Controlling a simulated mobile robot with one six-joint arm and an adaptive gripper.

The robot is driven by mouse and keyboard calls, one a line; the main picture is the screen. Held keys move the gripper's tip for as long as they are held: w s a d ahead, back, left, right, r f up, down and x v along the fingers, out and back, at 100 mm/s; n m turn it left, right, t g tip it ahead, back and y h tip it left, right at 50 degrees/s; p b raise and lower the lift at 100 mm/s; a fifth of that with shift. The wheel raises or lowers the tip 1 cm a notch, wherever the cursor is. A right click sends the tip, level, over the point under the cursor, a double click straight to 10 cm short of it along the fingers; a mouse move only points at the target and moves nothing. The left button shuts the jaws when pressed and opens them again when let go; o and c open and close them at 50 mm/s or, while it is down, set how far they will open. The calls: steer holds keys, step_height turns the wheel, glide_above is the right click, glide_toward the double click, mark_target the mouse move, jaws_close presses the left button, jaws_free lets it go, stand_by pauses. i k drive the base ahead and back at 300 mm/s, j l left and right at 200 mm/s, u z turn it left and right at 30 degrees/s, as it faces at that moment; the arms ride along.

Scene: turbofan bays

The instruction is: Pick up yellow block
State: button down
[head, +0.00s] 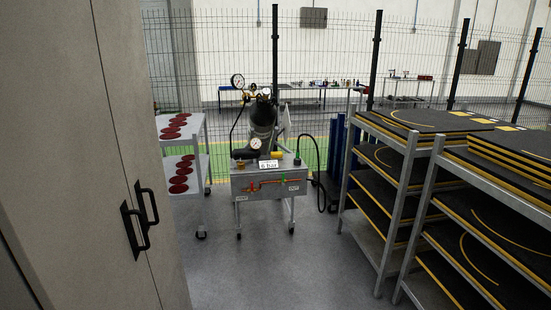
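No yellow block can be made out for certain in the head view. A small yellow piece (277,155) sits on top of the grey metal box of a wheeled test cart (262,188), beside a dark cylinder; it is too small to tell its shape. Flat yellow patches (481,120) lie on the black mats at the right. My gripper is not in view.
A tall grey cabinet (85,150) with black handles fills the left. A white trolley (193,150) holds several red discs. Metal racks (408,175) with black, yellow-edged sheets stand at the right. The grey floor (260,275) in front of the cart is clear. A wire fence stands behind.

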mark_target(278, 155)
steer(key=i+l, duration=0.1)
steer(key=i, duration=1.3)
steer(key=i+l, duration=0.15)
steer(key=i, duration=1.25)
steer(key=i+l+u, duration=0.1)
steer(key=i+u, duration=0.3)
steer(key=i+l+u, duration=0.3)
steer(key=i+u, duration=0.15)
steer(key=i+l+u, duration=0.4)
steer(key=i+l, duration=0.05)
steer(key=i, duration=0.05)
